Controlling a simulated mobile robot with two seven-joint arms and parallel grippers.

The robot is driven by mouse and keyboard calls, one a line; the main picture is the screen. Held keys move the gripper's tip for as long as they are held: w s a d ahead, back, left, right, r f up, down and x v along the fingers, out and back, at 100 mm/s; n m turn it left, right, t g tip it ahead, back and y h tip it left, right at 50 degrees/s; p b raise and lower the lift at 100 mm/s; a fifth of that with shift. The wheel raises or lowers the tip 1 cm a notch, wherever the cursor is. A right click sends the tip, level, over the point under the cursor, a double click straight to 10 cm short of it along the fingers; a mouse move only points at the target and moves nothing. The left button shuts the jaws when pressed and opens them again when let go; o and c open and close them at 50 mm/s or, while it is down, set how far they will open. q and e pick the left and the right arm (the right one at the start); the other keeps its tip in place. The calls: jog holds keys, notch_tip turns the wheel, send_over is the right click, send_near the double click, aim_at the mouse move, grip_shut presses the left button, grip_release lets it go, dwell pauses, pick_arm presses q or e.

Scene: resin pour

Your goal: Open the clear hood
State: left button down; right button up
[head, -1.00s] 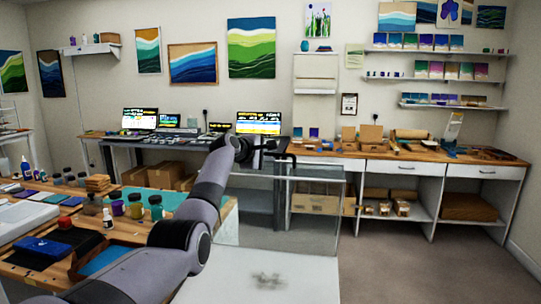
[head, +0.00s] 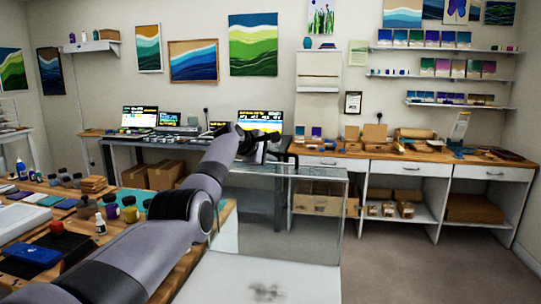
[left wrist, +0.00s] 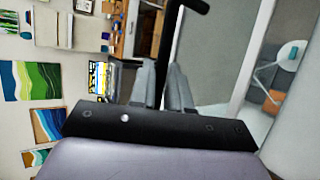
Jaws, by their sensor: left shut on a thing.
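The clear hood (head: 310,215) is a see-through box with thin pale edges over a white surface, at the centre of the head view. Its clear wall also shows in the left wrist view (left wrist: 222,55). My left gripper (head: 268,148) is at the top rear of the hood. In the left wrist view, the gripper's grey fingers (left wrist: 162,78) are shut on a black bar handle (left wrist: 168,40), which bends at its far end. The fingers partly hide the handle. How far the hood is tilted is hard to tell. My right gripper is not in view.
A wooden table (head: 170,250) with bottles, jars and a blue item stands at the left, under my left arm. A bench with screens (head: 260,123) is behind the hood. A long counter (head: 440,155) runs along the back right. The floor at right is clear.

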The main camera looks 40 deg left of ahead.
aim_at(257, 174)
pick_arm(q)
jog(key=shift+d+f, duration=0.1)
jog(key=shift+f, duration=0.05)
jog(key=c, duration=1.2)
grip_release()
jog(key=shift+o, duration=0.2)
jog(key=shift+s, duration=0.1)
jog(key=shift+b+v, duration=1.5)
jog(key=shift+v, duration=2)
